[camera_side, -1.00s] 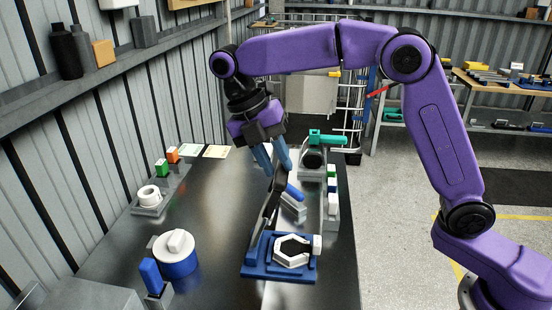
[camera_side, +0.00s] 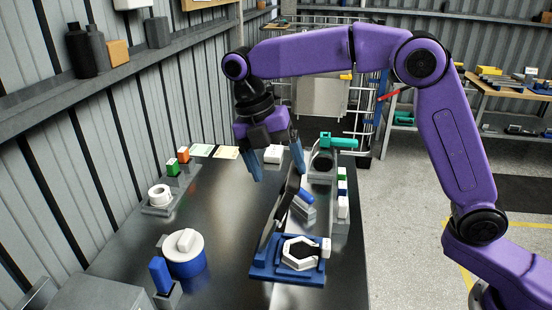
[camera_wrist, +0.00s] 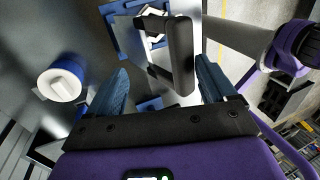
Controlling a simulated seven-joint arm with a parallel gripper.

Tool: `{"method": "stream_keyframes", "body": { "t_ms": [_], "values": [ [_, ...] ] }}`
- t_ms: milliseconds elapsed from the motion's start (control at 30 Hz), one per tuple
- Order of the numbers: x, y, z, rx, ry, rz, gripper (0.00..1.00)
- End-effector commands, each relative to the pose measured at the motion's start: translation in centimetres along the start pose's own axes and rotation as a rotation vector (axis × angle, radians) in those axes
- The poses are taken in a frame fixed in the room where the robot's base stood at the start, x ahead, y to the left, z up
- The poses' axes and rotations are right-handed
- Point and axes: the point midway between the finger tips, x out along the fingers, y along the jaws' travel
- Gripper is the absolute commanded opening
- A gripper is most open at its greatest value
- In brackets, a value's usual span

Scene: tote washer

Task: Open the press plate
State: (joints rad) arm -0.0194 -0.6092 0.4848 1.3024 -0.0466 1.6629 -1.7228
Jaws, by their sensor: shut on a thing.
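The press plate (camera_side: 286,200) is a dark, thin plate standing steeply raised above the blue base (camera_side: 258,270). A white hexagonal ring (camera_side: 300,253) sits on the base. In the wrist view the plate (camera_wrist: 181,55) shows as a dark slab near the right fingertip; I cannot tell whether they touch. My gripper (camera_side: 278,176) is above and behind the plate's upper edge, its blue fingers spread wide apart.
A blue drum with a white knob (camera_side: 186,252) and a blue upright block (camera_side: 160,274) stand at left. A white ring on a grey stand (camera_side: 159,194) is farther back. A teal-handled fixture (camera_side: 338,142) and coloured blocks (camera_side: 342,206) line the right. The table's middle left is clear.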

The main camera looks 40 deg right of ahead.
Motion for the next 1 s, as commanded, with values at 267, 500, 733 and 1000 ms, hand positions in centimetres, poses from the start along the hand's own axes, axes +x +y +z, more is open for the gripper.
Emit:
{"method": "stream_keyframes", "body": {
  "t_ms": [267,500,733,1000],
  "values": [
    [-2.2,0.6,-0.4,-0.008,0.003,0.013,0.49],
    [-5.3,0.2,-0.2,-0.004,0.001,0.005,0.49],
    [-7.0,0.0,-0.1,-0.002,0.000,0.002,0.49],
    [-7.4,-0.1,0.0,-0.001,0.000,-0.001,0.49]
  ]
}}
